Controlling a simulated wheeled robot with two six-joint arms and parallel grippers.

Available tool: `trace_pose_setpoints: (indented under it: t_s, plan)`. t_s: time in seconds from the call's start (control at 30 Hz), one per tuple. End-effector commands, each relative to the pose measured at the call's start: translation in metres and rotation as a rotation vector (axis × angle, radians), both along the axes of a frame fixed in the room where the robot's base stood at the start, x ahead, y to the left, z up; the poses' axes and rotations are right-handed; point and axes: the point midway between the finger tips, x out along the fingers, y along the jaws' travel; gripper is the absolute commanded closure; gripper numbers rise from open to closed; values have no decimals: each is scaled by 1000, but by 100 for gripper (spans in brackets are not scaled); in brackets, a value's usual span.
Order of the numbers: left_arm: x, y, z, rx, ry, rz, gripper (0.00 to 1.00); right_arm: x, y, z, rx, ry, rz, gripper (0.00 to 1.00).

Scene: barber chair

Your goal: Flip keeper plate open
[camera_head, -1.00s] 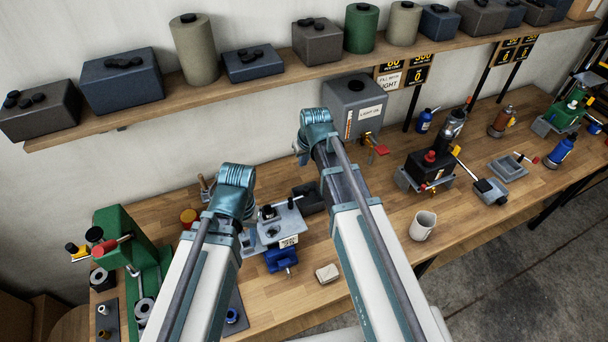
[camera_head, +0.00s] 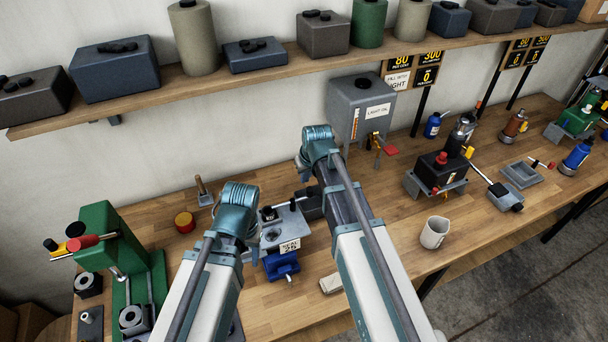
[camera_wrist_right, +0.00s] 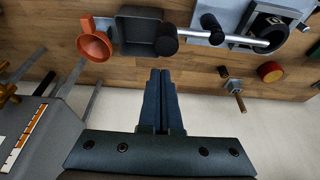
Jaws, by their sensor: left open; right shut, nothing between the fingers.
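A blue clamp fixture (camera_head: 282,264) with a grey top plate (camera_head: 290,216) and a "SEAL 25" label stands mid-bench in the head view. Which part is the keeper plate I cannot tell. In the right wrist view, a light grey plate (camera_wrist_right: 224,30) carries a metal bar (camera_wrist_right: 245,40) with black knobs. My right gripper (camera_wrist_right: 160,75) is shut and empty, apart from the bar, its tips pointing towards a dark tray (camera_wrist_right: 146,32). In the head view its fingers are hidden behind its arm. My left gripper (camera_head: 248,252) is beside the fixture's left side, its fingers mostly hidden.
A green press (camera_head: 105,240) stands at the left. A grey oil box (camera_head: 358,105) stands behind my right arm. A white mug (camera_head: 434,233) and a small pale block (camera_head: 330,284) are to the right. An orange funnel (camera_wrist_right: 95,42) is near the tray.

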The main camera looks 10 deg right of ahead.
Motion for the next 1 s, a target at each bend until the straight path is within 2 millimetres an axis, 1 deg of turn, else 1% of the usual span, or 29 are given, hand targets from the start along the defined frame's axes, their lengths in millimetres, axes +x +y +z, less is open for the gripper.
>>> trace_pose_setpoints:
  t_s: [0.03,0.17,0.57,1.0]
  plan:
    - [0,0,2,0,0,0,50,-12,-2,2,0,0,-1,100]
    - [0,0,2,0,0,0,50,-20,-4,2,0,0,0,100]
    - [0,0,2,0,0,0,50,-20,-4,2,0,0,-4,100]
    - [0,0,2,0,0,0,50,-24,-6,2,0,0,-83,100]
